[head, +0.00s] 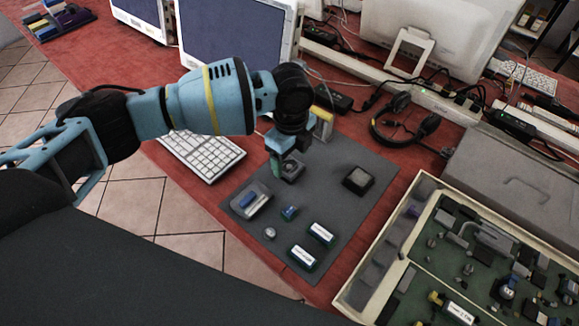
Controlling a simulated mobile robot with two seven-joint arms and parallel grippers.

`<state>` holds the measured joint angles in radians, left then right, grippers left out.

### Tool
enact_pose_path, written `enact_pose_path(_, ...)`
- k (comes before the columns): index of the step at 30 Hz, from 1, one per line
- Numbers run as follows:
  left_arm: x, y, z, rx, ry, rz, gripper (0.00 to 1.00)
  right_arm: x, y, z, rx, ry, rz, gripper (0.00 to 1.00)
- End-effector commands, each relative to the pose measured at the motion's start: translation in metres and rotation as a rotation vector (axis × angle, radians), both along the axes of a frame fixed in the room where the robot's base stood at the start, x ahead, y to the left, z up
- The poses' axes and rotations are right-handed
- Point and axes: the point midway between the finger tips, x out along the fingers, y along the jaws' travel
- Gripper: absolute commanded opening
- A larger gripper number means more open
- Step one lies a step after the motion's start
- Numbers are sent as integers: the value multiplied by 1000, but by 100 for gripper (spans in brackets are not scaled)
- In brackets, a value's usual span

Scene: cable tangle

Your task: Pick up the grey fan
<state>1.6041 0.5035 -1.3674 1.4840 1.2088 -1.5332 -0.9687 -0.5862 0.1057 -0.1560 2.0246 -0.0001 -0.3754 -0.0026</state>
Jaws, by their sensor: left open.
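A small dark grey square part (293,173), which looks like the grey fan, lies on the grey mat (334,212) near its far left part. My left gripper (285,162) points down right over it, with its jaws open and a greenish finger at its left side. The gripper hides part of the fan, and I cannot tell whether the fingers touch it. A darker square block (358,181) lies apart to the right on the mat. My right gripper is not in view.
A keyboard (203,154) lies left, headphones (405,120) behind, and an open parts case (412,217) right.

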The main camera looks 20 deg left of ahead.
Motion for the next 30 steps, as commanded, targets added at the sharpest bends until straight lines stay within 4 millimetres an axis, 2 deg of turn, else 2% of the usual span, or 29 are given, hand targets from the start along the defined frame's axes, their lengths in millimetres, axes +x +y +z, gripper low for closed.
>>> enact_pose_path(3, 0, 0, -18, 1, 2, -1, 73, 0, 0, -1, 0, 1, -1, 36)
enact_pose_path(6, 0, 0, -27, 0, 1, -1, 73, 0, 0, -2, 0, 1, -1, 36)
enact_pose_path(15, 0, 0, -30, 0, -1, -1, 73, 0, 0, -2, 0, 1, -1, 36)
enact_pose_path(26, 1, 0, -30, 0, -1, 0, 26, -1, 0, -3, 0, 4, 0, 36)
enact_pose_path(30, 1, 0, -29, 0, -1, 0, 24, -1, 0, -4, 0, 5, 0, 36)
